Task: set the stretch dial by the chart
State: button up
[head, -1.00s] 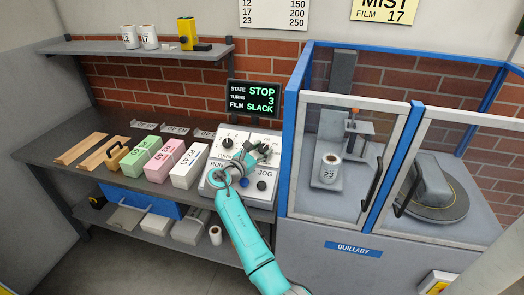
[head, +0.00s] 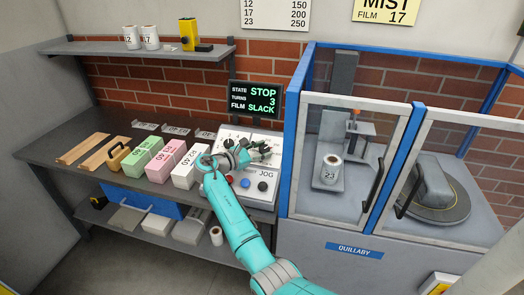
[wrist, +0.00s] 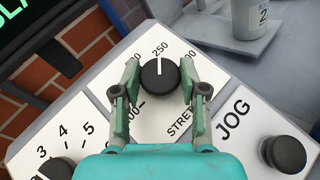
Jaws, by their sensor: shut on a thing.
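The stretch dial (wrist: 160,73) is a round black knob with a white pointer mark, on a white plate marked STRETCH. In the wrist view its mark points up at 250; other numbers are partly covered. My gripper (wrist: 160,80) is shut on the dial, one finger on each side. The wall chart (head: 276,14) shows rows 12–150, 17–200 and 23–250. A yellow sign (head: 385,10) reads MIST, FILM 17.
The screen (head: 256,99) reads STOP, 3 turns, film SLACK. A roll marked 23 (head: 331,169) stands inside the blue-framed enclosure, right of the panel. The JOG knob (wrist: 285,153) and a numbered dial (wrist: 57,168) flank the stretch plate. Coloured boxes (head: 160,164) stand left of the panel.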

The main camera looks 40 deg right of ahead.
jog(key=o, duration=1.1)
jog(key=a, duration=0.4)
jog(key=w+a+r, duration=0.1)
jog(key=a, duration=0.7)
jog(key=shift+w+r, duration=0.15)
jog(key=shift+r, duration=0.05)
